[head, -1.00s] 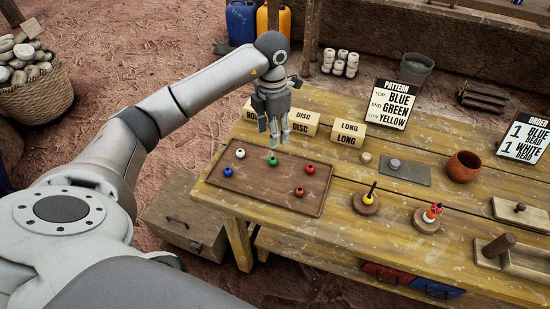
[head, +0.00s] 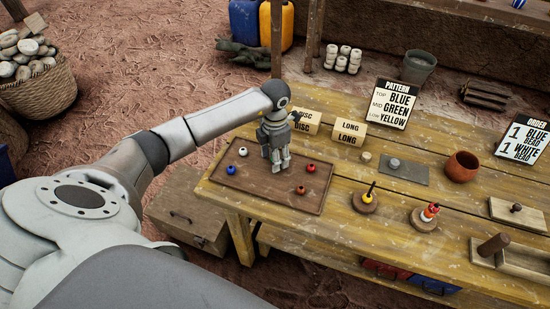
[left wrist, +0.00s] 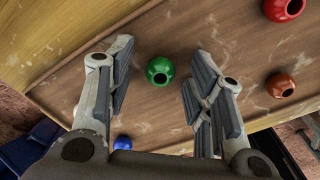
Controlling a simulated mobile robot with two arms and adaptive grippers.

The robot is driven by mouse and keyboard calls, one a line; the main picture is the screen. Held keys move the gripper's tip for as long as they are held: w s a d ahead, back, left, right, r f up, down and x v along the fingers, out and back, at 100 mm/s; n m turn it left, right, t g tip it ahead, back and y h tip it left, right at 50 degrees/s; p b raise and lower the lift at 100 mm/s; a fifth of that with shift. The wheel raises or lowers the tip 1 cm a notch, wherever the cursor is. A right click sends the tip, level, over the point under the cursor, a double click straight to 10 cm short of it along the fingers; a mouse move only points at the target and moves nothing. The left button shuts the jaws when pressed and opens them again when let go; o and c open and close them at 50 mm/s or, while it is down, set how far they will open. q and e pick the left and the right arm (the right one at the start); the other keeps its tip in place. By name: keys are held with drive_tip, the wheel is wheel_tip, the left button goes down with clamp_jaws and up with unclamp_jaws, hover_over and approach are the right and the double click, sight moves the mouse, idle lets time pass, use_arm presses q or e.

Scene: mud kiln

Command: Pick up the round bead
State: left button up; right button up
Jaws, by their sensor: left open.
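The bead tray (head: 265,194) lies on the left part of the wooden table. My left gripper (head: 279,169) points down, low over its middle. It is open, and in the left wrist view its fingers (left wrist: 162,62) stand either side of a round green bead (left wrist: 160,70), apart from it. The green bead is hidden behind the gripper in the head view. A white bead (head: 243,151) and a blue bead (head: 231,170) lie left of the gripper. A red bead (head: 311,168) and a brown-orange bead (head: 301,190) lie right of it. My right gripper is out of view.
Behind the tray stand a DISC sign (head: 305,122) and a LONG sign (head: 348,132). To the right are a peg with a yellow bead (head: 367,198), a peg with stacked beads (head: 429,212), a grey mat (head: 407,172), a clay pot (head: 462,166) and a pattern card (head: 393,103).

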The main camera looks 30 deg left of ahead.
use_arm(q)
drive_tip(key=shift+c, duration=0.4)
drive_tip(key=c, duration=0.8)
drive_tip(key=shift+r, duration=0.2)
